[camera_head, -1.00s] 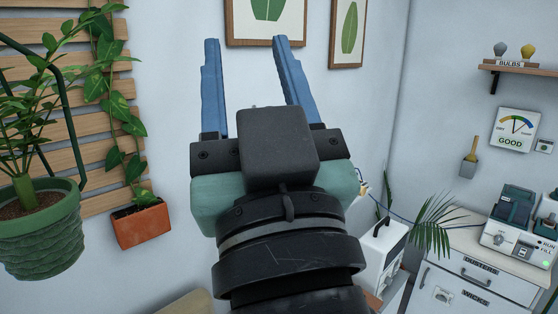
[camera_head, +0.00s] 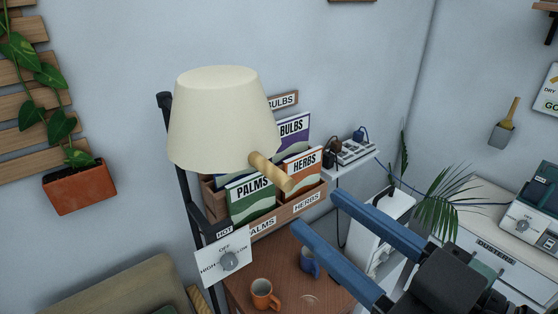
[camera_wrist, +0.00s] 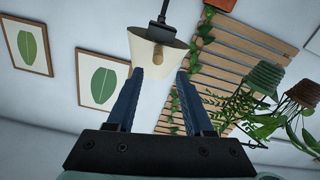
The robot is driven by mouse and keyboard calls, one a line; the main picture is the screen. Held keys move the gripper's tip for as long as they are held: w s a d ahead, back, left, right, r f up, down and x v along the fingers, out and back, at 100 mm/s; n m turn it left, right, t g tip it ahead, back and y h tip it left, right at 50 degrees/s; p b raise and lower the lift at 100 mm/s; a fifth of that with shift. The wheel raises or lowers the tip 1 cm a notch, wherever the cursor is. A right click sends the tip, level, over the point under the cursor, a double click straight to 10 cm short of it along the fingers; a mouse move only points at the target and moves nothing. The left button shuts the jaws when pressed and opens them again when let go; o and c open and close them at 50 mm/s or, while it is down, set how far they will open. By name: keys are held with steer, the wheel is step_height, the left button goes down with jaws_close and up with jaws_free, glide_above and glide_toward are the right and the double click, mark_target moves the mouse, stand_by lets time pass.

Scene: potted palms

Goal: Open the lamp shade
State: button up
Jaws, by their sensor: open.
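The cream lamp shade (camera_head: 218,120) hangs on a dark stand at the middle left of the head view. A wooden knob handle (camera_head: 270,171) sticks out from its lower right side. My gripper (camera_head: 313,213) is open and empty, to the right of and below the handle, apart from it. In the wrist view the shade (camera_wrist: 156,52) and its handle (camera_wrist: 157,54) appear beyond and between the open blue fingers (camera_wrist: 163,72). A control plate (camera_head: 224,258) with a dial hangs on the stand below the shade.
A wooden box (camera_head: 285,212) of seed packets stands behind the shade. Below are an orange mug (camera_head: 264,294) and a blue mug (camera_head: 309,262) on a brown table (camera_head: 330,297). A white heater-like unit (camera_head: 378,222) stands at the right.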

mark_target(293, 187)
steer(key=p+x, duration=0.3)
steer(key=x, duration=0.6)
steer(key=shift+w+r, duration=0.1)
steer(key=shift+w, duration=0.1)
steer(key=shift+w+a+p, duration=0.2)
steer(key=shift+w+p, duration=0.15)
steer(key=shift+w, duration=0.05)
jaws_close()
stand_by(0.7)
